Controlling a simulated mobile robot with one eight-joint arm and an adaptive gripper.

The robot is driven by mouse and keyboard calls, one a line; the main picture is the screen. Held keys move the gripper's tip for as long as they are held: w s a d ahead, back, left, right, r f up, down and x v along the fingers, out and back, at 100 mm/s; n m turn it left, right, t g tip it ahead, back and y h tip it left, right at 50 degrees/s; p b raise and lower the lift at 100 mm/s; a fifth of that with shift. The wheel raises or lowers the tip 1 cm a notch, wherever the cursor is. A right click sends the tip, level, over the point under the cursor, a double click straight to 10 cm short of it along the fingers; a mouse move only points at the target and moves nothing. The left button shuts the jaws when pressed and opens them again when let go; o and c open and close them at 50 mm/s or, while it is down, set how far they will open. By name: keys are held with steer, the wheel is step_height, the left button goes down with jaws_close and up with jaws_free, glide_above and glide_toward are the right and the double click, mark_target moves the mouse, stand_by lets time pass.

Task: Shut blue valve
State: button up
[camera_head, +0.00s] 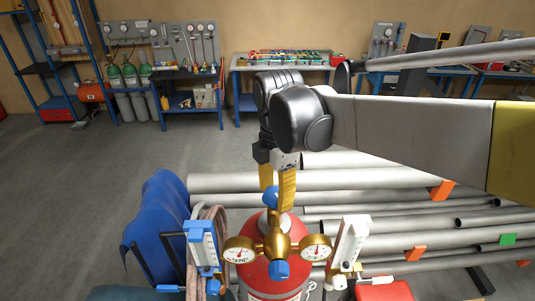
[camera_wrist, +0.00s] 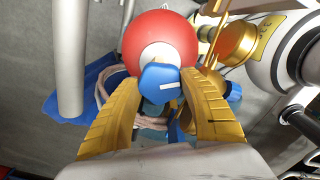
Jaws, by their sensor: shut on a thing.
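A red gas cylinder (camera_head: 262,240) stands upright in the head view. Its brass regulator (camera_head: 276,243) carries two round gauges and a blue knob (camera_head: 278,269) at the front. The blue valve (camera_head: 271,197) is at the top, at the tips of my gripper (camera_head: 276,195), which comes down from above. In the wrist view the blue valve (camera_wrist: 160,83), with a white mark, sits between the yellow fingertips of my gripper (camera_wrist: 160,82). My gripper is shut on it. The fingers partly hide the valve in the head view.
Flowmeters stand at the left (camera_head: 204,250) and right (camera_head: 349,245) of the regulator, close to it. Long grey pipes (camera_head: 400,180) lie on a rack behind at right. A blue cloth (camera_head: 160,220) hangs at left. Floor (camera_head: 80,190) farther left is clear.

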steer(key=shift+f+m, duration=0.1)
steer(key=shift+m, duration=0.2)
steer(key=m+b, duration=0.2)
steer(key=m, duration=0.2)
steer(key=shift+m+b, duration=0.35)
steer(key=shift+m, duration=0.05)
steer(key=m+b, duration=0.2)
steer(key=m, duration=0.4)
steer(key=m+b, duration=0.1)
steer(key=m, duration=0.5)
steer(key=shift+m+b, duration=0.3)
steer(key=shift+m, duration=0.1)
steer(key=m+b, duration=0.1)
steer(key=m, duration=0.4)
steer(key=shift+m, duration=0.4)
steer(key=o, duration=1.2)
